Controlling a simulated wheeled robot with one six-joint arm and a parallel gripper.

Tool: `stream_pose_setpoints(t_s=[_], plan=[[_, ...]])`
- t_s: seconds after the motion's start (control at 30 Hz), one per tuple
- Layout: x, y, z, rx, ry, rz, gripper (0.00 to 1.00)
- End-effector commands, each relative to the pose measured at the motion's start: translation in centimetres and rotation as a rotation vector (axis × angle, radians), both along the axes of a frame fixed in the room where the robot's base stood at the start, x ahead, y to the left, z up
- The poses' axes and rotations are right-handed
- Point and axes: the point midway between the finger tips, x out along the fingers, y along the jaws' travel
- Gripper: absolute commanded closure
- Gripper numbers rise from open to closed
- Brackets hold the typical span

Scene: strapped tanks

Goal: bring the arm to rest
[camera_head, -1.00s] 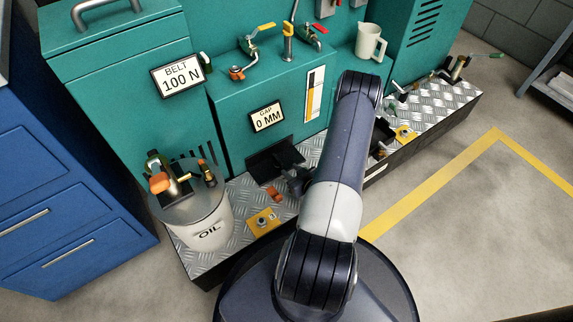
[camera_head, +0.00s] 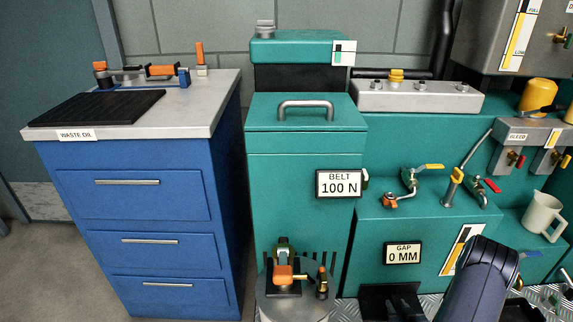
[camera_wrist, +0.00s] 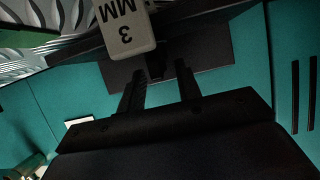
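My gripper (camera_wrist: 160,70) shows in the wrist view with its two dark fingers apart and no object visible between them. Just beyond the fingertips, a pale block marked "3 MM" (camera_wrist: 127,30) appears upside down near the top; I cannot tell what it rests on. A dark plate (camera_wrist: 215,75) lies behind the fingers against the teal machine. In the head view only an upper link of my arm (camera_head: 480,283) shows at the lower right, in front of the teal box; my gripper is outside that view.
The teal machine (camera_head: 300,185) stands close ahead, with a "GAP 0 MM" display (camera_head: 402,253), valves and a jug (camera_head: 542,215).

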Motion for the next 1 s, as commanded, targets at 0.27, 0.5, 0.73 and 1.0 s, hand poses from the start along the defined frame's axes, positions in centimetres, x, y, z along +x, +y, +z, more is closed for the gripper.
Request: stream_pose_setpoints(t_s=[0.27, 0.5, 0.73, 1.0], plan=[[2.6, -0.2, -0.8, 0.000, -0.004, 0.045, 0.67], [2.6, -0.1, -0.9, 0.001, -0.004, 0.093, 0.67], [2.6, -0.1, -0.9, 0.000, -0.003, 0.097, 0.67], [2.6, -0.1, -1.0, 0.002, -0.003, 0.084, 0.67]])
